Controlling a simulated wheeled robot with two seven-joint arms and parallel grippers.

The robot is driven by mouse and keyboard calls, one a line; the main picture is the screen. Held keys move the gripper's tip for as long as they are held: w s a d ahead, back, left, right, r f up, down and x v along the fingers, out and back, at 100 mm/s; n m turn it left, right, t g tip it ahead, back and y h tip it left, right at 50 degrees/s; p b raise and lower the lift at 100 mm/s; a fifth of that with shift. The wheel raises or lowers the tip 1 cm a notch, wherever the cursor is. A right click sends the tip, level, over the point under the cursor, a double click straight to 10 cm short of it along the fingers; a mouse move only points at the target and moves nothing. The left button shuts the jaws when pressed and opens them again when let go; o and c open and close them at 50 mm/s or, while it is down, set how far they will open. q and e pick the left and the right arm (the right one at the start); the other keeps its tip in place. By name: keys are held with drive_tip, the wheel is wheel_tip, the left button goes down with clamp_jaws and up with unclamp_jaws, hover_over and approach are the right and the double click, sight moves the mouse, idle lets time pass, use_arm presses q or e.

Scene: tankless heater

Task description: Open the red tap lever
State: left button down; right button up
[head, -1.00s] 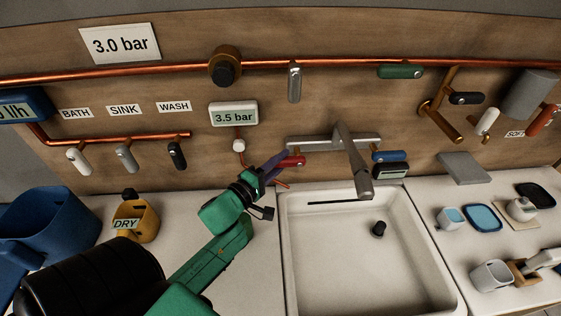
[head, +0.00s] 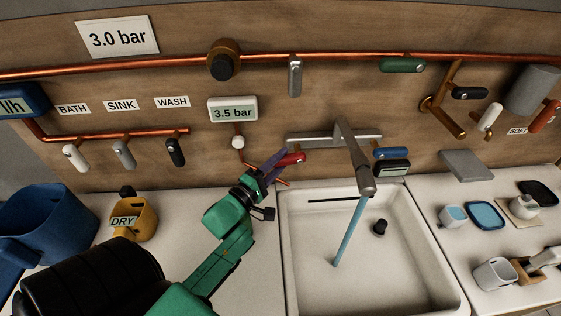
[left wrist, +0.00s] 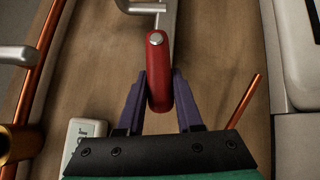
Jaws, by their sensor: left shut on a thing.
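The red tap lever (head: 292,158) sits at the left end of the grey tap bar (head: 330,139) above the sink. In the left wrist view the red lever (left wrist: 159,75) lies between the two purple fingers of my left gripper (left wrist: 159,95), which is shut on its free end. In the head view my left gripper (head: 273,166) reaches the lever from the lower left. A blue stream of water (head: 349,232) runs from the spout (head: 354,160) into the sink (head: 320,285). My right gripper is not in view.
A blue lever (head: 391,153) is at the bar's right end, above a small dark display (head: 391,169). A gauge (head: 232,110) reading 3.5 bar hangs left of the tap. A yellow cup marked DRY (head: 145,222) and a blue bucket (head: 45,225) stand on the left counter.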

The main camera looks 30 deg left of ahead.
use_arm(q)
drive_tip(key=shift+f+n+t+b, duration=0.35)
drive_tip(key=shift+f+n+t, duration=0.05)
drive_tip(key=shift+f+n, duration=0.25)
drive_tip(key=shift+d+n+t, duration=0.1)
drive_tip(key=shift+n+t, duration=0.3)
drive_tip(key=shift+n, duration=0.05)
drive_tip(key=shift+w, duration=0.1)
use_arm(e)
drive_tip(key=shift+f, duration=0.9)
use_arm(q)
drive_tip(key=c, duration=0.6)
unclamp_jaws()
drive_tip(key=shift+o, duration=0.2)
drive_tip(key=shift+r, duration=0.15)
